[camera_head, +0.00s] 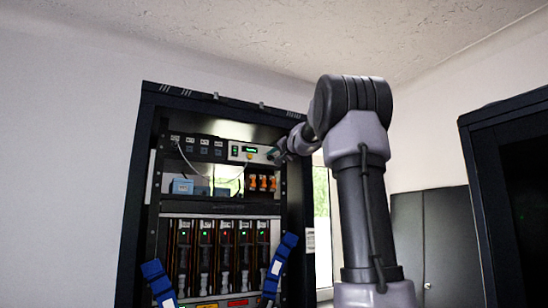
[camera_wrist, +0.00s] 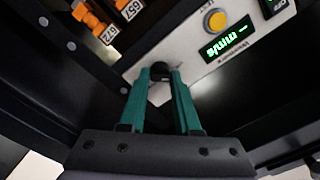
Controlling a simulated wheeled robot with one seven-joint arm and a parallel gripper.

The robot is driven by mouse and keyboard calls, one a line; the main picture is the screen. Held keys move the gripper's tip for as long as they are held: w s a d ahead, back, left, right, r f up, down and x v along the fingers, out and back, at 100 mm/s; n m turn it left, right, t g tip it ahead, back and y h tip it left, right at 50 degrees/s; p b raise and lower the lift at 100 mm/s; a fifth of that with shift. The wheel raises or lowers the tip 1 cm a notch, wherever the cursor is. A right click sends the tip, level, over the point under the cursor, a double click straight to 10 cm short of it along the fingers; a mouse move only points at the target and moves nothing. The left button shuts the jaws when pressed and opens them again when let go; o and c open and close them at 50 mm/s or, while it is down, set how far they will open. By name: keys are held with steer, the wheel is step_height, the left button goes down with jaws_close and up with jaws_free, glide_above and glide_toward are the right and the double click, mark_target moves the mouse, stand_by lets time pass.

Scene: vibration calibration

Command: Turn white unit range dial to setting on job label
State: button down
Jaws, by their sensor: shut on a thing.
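The white unit (camera_head: 251,153) sits in the upper right of the dark rack. In the wrist view the white unit's panel (camera_wrist: 190,60) appears tilted, with a green lit display (camera_wrist: 223,43) and a yellow round button (camera_wrist: 216,20). My gripper (camera_wrist: 161,75) has its two green fingers shut on a black dial (camera_wrist: 160,70) at the panel's edge. The dial's pointer and scale marks are hidden or too small to read. In the head view my gripper (camera_head: 277,153) is at the right end of the white unit. I cannot make out a job label.
Orange parts with number tags (camera_wrist: 97,22) show beside the panel; several orange parts (camera_head: 262,183) sit below the unit. A blue box (camera_head: 182,186) is on the shelf at left. Blue straps (camera_head: 158,280) flank the lower modules. A second dark cabinet (camera_head: 510,190) stands right.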

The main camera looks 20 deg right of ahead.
steer(key=m, duration=0.5)
steer(key=shift+m, duration=0.3)
steer(key=m, duration=0.5)
steer(key=shift+f, duration=0.1)
steer(key=m, duration=0.5)
steer(key=shift+f+m, duration=0.1)
steer(key=shift+m, duration=2.5)
steer(key=shift+f, duration=0.1)
steer(key=c, duration=0.6)
jaws_free()
steer(key=shift+c, duration=0.2)
steer(key=s, duration=1)
steer(key=shift+s+d, duration=0.2)
steer(key=shift+s, duration=0.2)
